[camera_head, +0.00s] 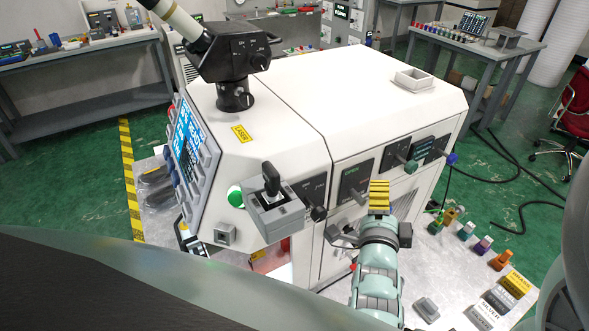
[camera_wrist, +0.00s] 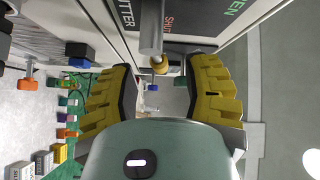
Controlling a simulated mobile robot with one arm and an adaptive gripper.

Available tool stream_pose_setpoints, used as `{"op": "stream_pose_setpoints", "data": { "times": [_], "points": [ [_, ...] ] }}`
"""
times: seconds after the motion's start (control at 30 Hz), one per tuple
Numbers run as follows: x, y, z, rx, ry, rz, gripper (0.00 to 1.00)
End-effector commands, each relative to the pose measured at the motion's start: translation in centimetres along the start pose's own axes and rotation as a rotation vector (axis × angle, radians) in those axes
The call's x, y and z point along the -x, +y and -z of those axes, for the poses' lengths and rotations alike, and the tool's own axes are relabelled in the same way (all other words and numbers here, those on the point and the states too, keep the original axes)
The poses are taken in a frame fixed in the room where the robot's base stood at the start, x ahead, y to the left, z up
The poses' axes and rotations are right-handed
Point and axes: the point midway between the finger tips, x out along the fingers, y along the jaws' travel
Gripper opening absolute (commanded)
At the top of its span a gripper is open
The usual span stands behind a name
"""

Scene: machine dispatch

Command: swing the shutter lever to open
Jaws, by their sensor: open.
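The shutter panel (camera_head: 352,178) is a dark plate on the white machine's front, with a green word on its upper part. Its grey lever (camera_head: 359,197) sticks out near the panel's lower part. In the wrist view the lever (camera_wrist: 151,28) is a grey cylinder at the top, beside the red SHUT lettering on the dark panel (camera_wrist: 190,22). The green OPEN lettering lies farther right. My gripper (camera_head: 380,188) is just right of the lever in the head view. In the wrist view its yellow fingers (camera_wrist: 160,75) are spread either side of the lever's line, apart from it.
Another dark panel (camera_head: 412,152) with a green-knobbed lever (camera_head: 410,166) is right of the shutter panel. A grey joystick box (camera_head: 277,213) juts out on the left. Several coloured pieces stand on the light table (camera_head: 450,262) to the right.

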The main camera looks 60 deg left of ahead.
Motion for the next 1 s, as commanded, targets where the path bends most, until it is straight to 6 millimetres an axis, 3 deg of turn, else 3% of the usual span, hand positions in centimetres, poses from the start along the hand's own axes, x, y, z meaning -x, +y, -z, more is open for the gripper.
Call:
{"op": "stream_pose_setpoints", "data": {
  "times": [0.3, 0.7, 0.73, 1.0],
  "points": [
    [-2.9, -0.1, 0.1, 0.0, 0.003, -0.002, 0.48],
    [-3.2, 0.1, 0.1, 0.001, 0.001, -0.002, 0.48],
    [-3.2, 0.1, 0.1, 0.001, 0.001, -0.001, 0.52],
    [-3.2, 0.0, 0.1, 0.001, 0.001, -0.001, 0.24]
  ]
}}
